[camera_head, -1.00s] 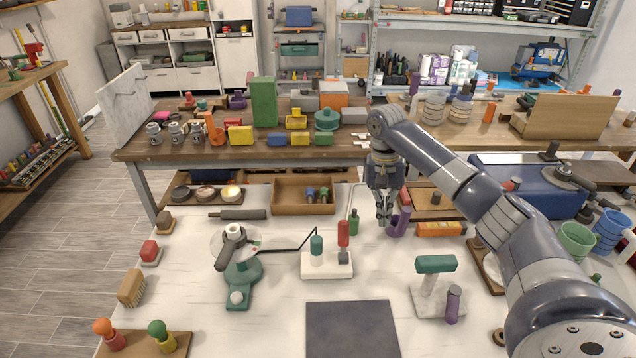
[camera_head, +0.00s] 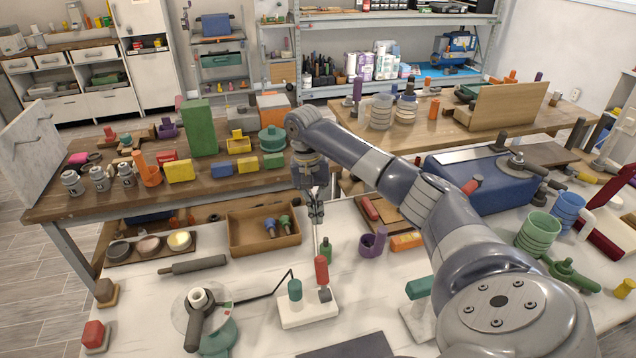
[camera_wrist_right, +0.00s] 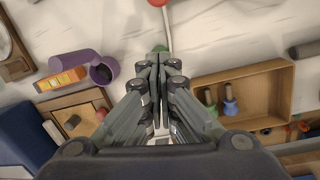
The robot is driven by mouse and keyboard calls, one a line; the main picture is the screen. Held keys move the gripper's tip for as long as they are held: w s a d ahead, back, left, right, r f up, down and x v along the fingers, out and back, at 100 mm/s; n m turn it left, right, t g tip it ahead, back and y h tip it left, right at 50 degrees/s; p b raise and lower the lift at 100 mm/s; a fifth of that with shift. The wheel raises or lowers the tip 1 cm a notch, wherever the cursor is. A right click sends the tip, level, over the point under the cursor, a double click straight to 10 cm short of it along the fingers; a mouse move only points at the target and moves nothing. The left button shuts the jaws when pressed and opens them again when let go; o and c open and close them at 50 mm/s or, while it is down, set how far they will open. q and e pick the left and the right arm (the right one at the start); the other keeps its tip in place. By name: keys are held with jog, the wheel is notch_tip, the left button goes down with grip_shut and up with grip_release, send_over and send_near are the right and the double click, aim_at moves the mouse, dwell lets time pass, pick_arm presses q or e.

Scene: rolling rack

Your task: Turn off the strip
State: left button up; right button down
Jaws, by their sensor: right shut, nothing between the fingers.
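A white block (camera_head: 309,313) stands on the white bench in the head view, with a green upright part and a red upright part on it and a black cord or rod at its left. It looks most like the strip, but I cannot tell for sure or see its switch state. My right gripper (camera_head: 316,213) points down behind the block, above the bench and apart from it. Its fingers are together and empty, as the wrist view (camera_wrist_right: 158,60) also shows. A thin white cord (camera_wrist_right: 167,32) runs below the fingertips. My left gripper is not in view.
A green bottle (camera_head: 326,252) stands close in front of my right gripper. A wooden tray (camera_head: 238,247) lies left, and a purple holder (camera_head: 372,243) with an orange box (camera_head: 406,241) right.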

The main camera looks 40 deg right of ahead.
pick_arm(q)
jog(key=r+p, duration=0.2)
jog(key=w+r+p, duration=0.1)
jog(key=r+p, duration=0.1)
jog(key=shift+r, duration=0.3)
pick_arm(e)
jog(key=s+a+f, duration=0.2)
jog(key=s+f, duration=0.2)
jog(key=f, duration=0.3)
jog(key=shift+a+f, duration=0.2)
jog(key=shift+f, duration=0.05)
jog(key=shift+w, duration=0.1)
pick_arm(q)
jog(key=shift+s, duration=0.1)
pick_arm(e)
jog(key=shift+w, duration=0.1)
